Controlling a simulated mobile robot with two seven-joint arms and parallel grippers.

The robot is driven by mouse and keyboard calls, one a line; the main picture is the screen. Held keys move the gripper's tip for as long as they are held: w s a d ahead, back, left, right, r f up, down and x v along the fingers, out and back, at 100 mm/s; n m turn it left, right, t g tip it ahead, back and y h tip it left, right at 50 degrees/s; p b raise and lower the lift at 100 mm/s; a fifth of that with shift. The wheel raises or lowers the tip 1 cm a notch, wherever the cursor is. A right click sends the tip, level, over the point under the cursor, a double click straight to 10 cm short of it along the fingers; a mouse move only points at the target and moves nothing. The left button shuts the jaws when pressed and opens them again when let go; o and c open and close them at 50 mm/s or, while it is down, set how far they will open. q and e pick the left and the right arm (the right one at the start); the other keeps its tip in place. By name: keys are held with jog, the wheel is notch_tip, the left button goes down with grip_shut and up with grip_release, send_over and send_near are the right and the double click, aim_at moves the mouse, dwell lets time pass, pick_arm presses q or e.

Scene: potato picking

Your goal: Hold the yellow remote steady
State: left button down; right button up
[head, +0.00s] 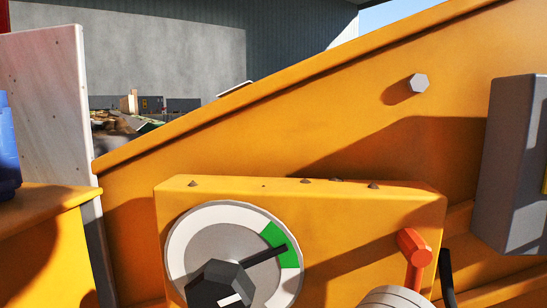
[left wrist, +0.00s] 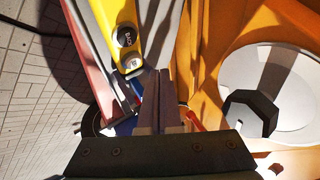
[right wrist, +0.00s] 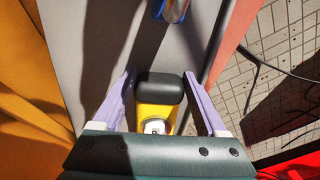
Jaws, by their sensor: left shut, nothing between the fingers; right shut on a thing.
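The yellow remote (left wrist: 122,28) with round black buttons, one marked BACK, shows at the top of the left wrist view. My left gripper (left wrist: 157,74) is shut and empty, its fingertips close to the remote's lower right; I cannot tell whether they touch it. In the right wrist view, the remote's yellow body with a black end (right wrist: 158,88) sits between the purple fingers of my right gripper (right wrist: 158,82), which is shut on it. Much of the remote is hidden by the gripper there. Neither gripper shows clearly in the head view.
An orange machine panel (head: 300,190) fills the head view. It carries a round dial (head: 192,222) with a black knob (head: 217,284), and a red-orange lever (head: 414,248). A grey box (head: 508,165) juts out at right. Tiled floor (right wrist: 285,95) lies beyond a grey surface (right wrist: 90,45).

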jog(key=o, duration=1.5)
jog(key=shift+r, duration=0.1)
